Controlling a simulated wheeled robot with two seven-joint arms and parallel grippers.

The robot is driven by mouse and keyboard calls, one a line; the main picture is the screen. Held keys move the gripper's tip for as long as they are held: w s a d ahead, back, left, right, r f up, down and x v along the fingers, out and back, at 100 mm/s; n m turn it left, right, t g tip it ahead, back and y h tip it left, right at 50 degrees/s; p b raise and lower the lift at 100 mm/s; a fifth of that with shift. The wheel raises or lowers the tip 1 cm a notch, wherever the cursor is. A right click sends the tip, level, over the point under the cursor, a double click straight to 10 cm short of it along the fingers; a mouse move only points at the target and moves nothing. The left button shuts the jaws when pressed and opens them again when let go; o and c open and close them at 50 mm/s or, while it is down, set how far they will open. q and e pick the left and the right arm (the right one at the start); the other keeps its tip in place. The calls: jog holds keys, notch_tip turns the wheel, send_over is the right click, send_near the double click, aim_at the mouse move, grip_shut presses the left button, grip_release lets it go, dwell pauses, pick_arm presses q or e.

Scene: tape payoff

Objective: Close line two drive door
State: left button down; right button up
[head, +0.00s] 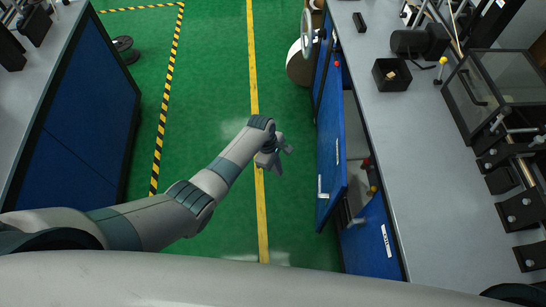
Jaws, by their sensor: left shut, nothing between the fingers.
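A blue cabinet door (330,155) stands open from the bench on the right, swung out towards the aisle. A pale handle and a small white label show on it. My right gripper is not in view.
A second blue panel (371,242) with a white label is on the same bench, nearer me. The grey worktop (400,130) holds a small black box (391,75) and machinery. Another blue-sided bench (85,120) stands left.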

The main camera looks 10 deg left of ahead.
pick_arm(q)
jog(key=v, duration=0.7)
jog(key=shift+s+r, duration=0.25)
jog(key=shift+s, duration=0.05)
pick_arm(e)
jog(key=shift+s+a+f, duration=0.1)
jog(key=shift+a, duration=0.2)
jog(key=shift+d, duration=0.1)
